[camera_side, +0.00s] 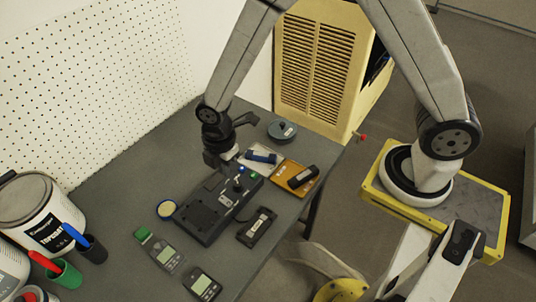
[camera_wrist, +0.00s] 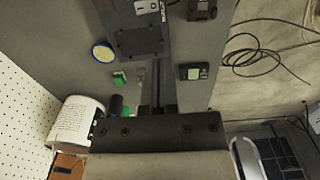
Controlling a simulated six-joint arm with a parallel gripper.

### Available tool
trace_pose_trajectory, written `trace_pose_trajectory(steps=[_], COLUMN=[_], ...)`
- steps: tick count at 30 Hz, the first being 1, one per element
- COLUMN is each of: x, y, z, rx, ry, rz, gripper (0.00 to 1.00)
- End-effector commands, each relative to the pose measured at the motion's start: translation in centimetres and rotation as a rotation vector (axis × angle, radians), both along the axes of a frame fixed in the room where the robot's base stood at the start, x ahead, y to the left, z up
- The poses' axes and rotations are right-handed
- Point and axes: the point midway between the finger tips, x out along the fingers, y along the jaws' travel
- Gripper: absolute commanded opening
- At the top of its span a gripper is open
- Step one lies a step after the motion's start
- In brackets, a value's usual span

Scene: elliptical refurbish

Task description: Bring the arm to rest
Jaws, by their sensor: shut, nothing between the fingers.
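My gripper (camera_side: 222,166) is shut and empty. In the side view it hangs above the table, at the back end of a black device (camera_side: 202,218) with a small lit panel. I cannot tell whether it touches the device. In the wrist view the gripper (camera_wrist: 157,104) shows at the lower middle, and the black device (camera_wrist: 138,42) is at the top.
The grey table (camera_side: 120,200) carries a blue item (camera_side: 262,157), an orange tray (camera_side: 306,190), a round tin (camera_side: 282,130), a black module (camera_side: 257,227), handheld meters (camera_side: 168,258) and a paint can (camera_side: 40,212). A pegboard (camera_side: 90,70) stands behind; a yellow cabinet (camera_side: 310,115) is beyond.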

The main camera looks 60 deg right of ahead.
Motion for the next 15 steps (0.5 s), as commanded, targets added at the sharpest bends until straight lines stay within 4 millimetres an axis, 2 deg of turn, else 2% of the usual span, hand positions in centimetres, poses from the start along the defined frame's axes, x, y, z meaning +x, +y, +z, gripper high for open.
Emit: trace_pose_trajectory(steps=[8, 15], x=[-0.1, -1.1], y=[-1.2, -4.8], z=[1.1, 3.9], rx=[0.007, 0.034], ry=[-0.017, -0.061], rz=[-0.110, -0.447], gripper=[0.00, 0.00])
